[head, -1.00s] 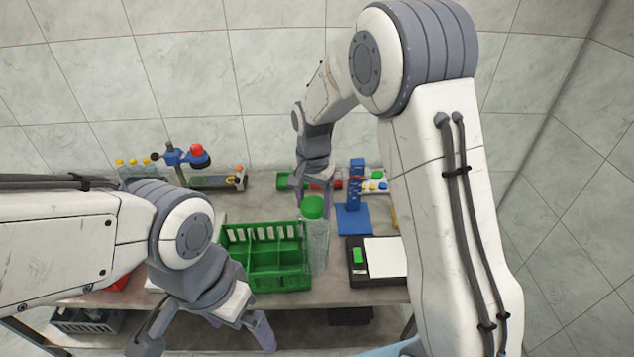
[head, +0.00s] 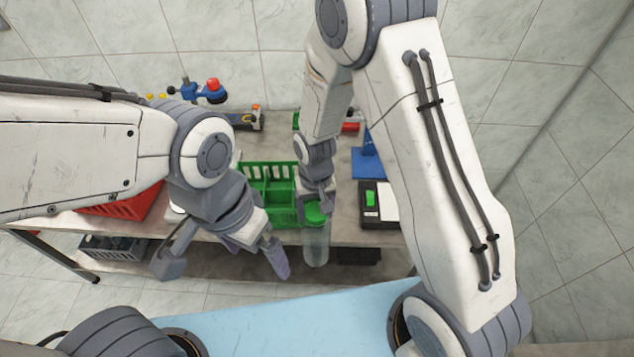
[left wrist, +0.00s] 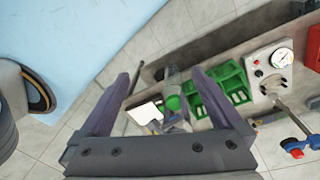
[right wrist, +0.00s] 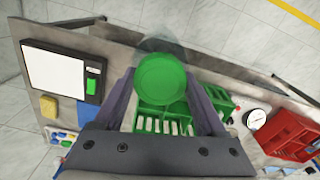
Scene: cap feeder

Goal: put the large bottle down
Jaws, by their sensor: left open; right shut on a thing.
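The large bottle (head: 316,245) is clear with a green cap (head: 315,214). My right gripper (head: 314,203) is shut on it near the cap and holds it upright in front of the table's front edge. In the right wrist view, the green cap (right wrist: 161,82) sits between my right fingers (right wrist: 165,100), and the clear body is mostly hidden below it. The bottle (left wrist: 173,80) also shows in the left wrist view. My left gripper (head: 230,262) is open and empty, to the left of the bottle. Its fingers show apart in the left wrist view (left wrist: 152,98).
A green divided crate (head: 268,172) stands on the table behind the bottle. A black scale with a white plate (head: 388,200) stands to its right, and a blue stand (head: 368,163) is behind that. A red basket (head: 125,206) is at the left. A lower shelf (head: 220,267) runs beneath.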

